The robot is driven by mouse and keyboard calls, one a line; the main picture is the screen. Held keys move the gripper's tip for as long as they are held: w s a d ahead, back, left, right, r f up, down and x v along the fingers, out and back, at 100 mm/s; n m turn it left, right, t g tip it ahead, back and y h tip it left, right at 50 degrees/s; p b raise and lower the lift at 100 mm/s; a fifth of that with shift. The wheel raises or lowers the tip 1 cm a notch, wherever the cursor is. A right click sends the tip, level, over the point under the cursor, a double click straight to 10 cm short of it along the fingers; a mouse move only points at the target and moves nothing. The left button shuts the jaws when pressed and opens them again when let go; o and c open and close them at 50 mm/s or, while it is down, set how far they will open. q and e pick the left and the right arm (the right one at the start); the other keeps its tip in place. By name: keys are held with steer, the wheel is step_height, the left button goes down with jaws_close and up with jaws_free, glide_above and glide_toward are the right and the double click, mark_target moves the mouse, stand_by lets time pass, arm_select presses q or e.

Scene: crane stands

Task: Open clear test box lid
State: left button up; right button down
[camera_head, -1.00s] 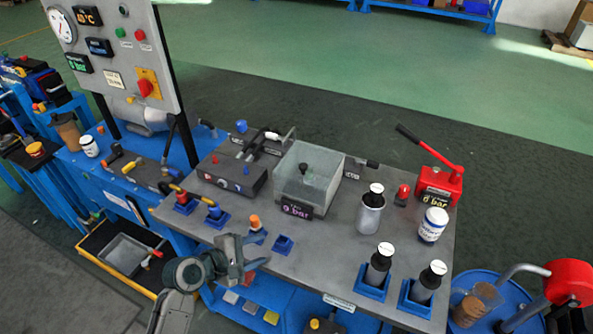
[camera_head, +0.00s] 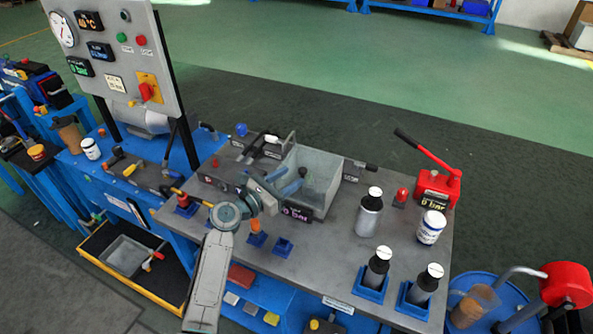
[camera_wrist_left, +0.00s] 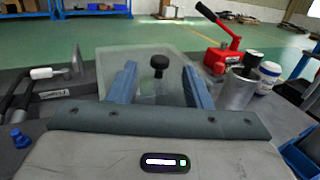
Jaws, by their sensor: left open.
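The clear test box (camera_head: 328,190) stands on the grey bench top with a dark pressure display on its front. Its see-through lid (camera_wrist_left: 140,57) carries a black knob (camera_wrist_left: 159,63), which also shows in the head view (camera_head: 303,171). My left gripper (camera_head: 293,178) is at the left front of the box, its two blue fingers open and pointing at the knob. In the left wrist view the knob appears between the fingers of the gripper (camera_wrist_left: 159,72), with space on both sides. I cannot tell how far beyond the fingertips it is. My right gripper is out of view.
A clamp (camera_head: 270,148) stands left of the box. A metal bottle (camera_head: 369,215), a white jar (camera_head: 431,227) and a red hand pump (camera_head: 437,187) stand to its right. Black-capped bottles (camera_head: 377,267) sit in blue holders at the front right.

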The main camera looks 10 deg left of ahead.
mark_target(300, 171)
arm_select(q)
steer(key=shift+x, duration=1.75)
steer(key=shift+s, duration=0.1)
jaws_close()
